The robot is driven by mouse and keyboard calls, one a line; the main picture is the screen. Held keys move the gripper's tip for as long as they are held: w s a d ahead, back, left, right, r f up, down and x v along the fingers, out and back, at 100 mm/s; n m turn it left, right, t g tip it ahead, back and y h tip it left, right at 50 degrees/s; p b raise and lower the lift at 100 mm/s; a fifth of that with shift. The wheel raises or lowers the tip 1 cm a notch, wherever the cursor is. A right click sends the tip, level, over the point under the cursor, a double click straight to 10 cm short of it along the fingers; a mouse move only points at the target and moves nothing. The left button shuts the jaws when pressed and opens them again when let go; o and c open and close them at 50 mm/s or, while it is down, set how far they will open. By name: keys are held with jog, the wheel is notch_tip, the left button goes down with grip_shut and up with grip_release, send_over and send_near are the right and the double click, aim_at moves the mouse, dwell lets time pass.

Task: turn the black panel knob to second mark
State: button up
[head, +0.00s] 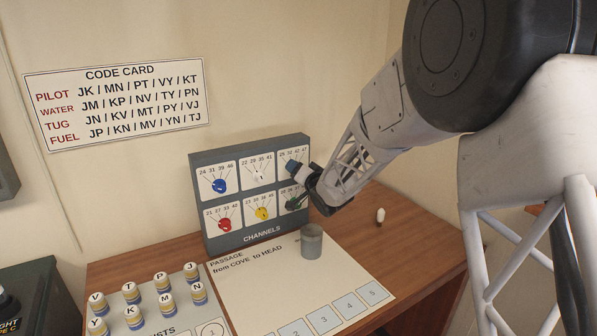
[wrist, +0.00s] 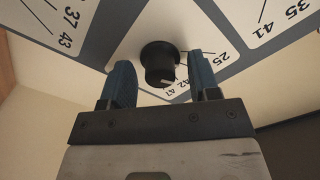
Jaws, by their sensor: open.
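The black knob (wrist: 158,58) shows in the wrist view on a white dial plate. The fan of marks there is labelled 25, 42 and 47, with another label hidden behind a finger. The knob's white pointer line sits close to the 42 and 47 labels; which one it meets is hard to tell. My gripper (wrist: 160,72) is open, with one blue finger on each side of the knob and a gap on both sides. In the head view my gripper (head: 291,184) is at the top right dial of the channels panel (head: 291,228) and hides that knob.
The panel's other knobs are blue (head: 219,186), white (head: 258,177), red (head: 224,224), yellow (head: 262,213) and green (head: 291,204). A grey cup (head: 311,243) stands on the passage board (head: 262,285). Several striped, lettered pieces (head: 131,317) stand at left. A code card (head: 120,103) hangs behind.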

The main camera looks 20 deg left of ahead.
jog(key=shift+s+d, duration=0.1)
jog(key=v, duration=0.7)
jog(key=shift+s+d, duration=0.2)
dwell(0.3)
jog(key=shift+d+r, duration=0.1)
